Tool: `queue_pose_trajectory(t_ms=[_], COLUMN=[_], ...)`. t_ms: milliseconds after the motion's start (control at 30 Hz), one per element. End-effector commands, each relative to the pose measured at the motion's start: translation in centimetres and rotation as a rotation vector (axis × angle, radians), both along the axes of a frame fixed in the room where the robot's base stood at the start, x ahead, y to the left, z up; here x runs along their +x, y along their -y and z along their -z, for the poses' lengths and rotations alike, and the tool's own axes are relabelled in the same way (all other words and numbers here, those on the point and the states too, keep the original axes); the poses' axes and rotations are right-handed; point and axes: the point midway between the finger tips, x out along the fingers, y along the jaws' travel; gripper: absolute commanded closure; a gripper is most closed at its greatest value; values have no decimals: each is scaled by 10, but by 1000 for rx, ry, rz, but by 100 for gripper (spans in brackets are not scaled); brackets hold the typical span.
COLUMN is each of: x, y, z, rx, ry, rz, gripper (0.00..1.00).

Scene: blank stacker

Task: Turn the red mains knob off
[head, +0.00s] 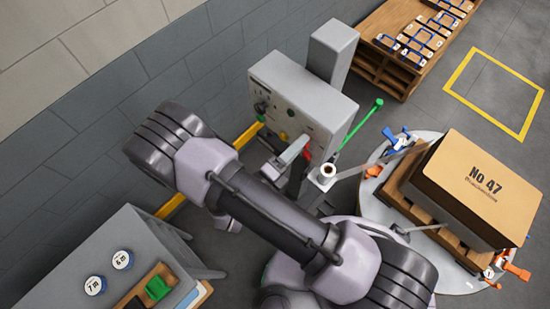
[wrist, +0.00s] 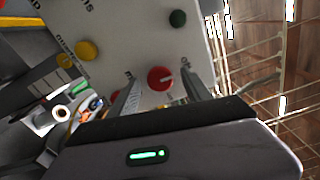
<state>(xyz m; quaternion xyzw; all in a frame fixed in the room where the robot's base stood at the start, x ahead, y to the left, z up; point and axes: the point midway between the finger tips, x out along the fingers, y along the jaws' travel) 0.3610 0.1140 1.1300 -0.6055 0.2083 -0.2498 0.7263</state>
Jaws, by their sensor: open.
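The red mains knob (wrist: 160,79) is round with a pale line across it. In the wrist view it sits on the light grey panel (wrist: 130,45). My gripper (wrist: 160,82) is open, with its two fingers pointing at the panel. The knob appears between the fingertips, with a gap on both sides. Nothing is held. I cannot tell how far the fingertips are from the panel.
A yellow knob (wrist: 86,50) and a dark green knob (wrist: 178,18) share the panel.

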Motion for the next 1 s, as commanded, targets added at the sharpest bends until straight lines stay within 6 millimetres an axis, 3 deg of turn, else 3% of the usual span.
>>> queue_pose_trajectory(t_ms=[167, 400, 600, 767, 1000], x=[-16, -79, -121, -136, -138], y=[-14, -63, -95, -106, -107], z=[1, 2, 1, 0, 0], rx=[1, 4, 2, 0, 0], ry=[2, 1, 0, -1, 0], rz=[-5, -8, -4, -1, 0], gripper=[43, 43, 43, 43, 43])
